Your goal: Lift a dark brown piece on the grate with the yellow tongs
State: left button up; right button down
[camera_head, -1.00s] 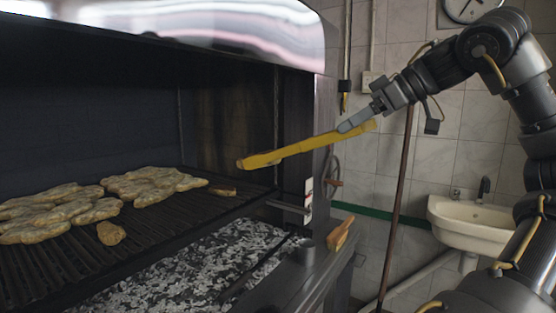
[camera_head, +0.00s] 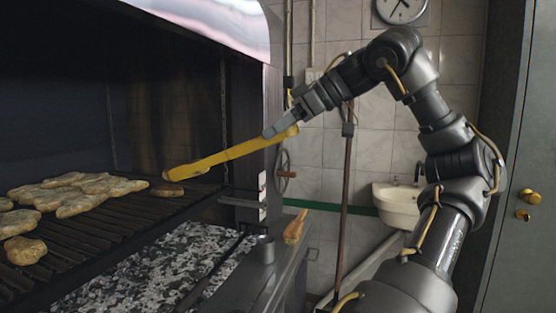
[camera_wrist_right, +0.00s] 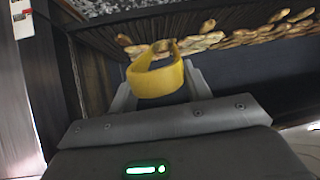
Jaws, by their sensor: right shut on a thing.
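My right gripper (camera_head: 283,130) is shut on the rear end of the yellow tongs (camera_head: 225,155). The tongs reach left and slightly down over the grate. In the right wrist view the tongs (camera_wrist_right: 157,82) show as a yellow loop between my fingers. A small dark brown piece (camera_head: 166,191) lies on the right part of the grate (camera_head: 110,225). The tong tips appear just above this piece; I cannot tell whether they touch it. My left gripper is not in view.
Several paler pieces (camera_head: 75,200) lie in a cluster on the grate, with a single one (camera_head: 25,250) nearer the front. Ash and coals (camera_head: 150,270) lie below. An orange-brown object (camera_head: 295,228) and a small metal cup (camera_head: 264,250) stand on the front ledge.

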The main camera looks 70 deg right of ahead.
pick_arm(q)
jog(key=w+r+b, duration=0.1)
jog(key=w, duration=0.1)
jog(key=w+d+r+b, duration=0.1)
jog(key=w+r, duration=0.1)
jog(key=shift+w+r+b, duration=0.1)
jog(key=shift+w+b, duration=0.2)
jog(key=shift+b, duration=0.05)
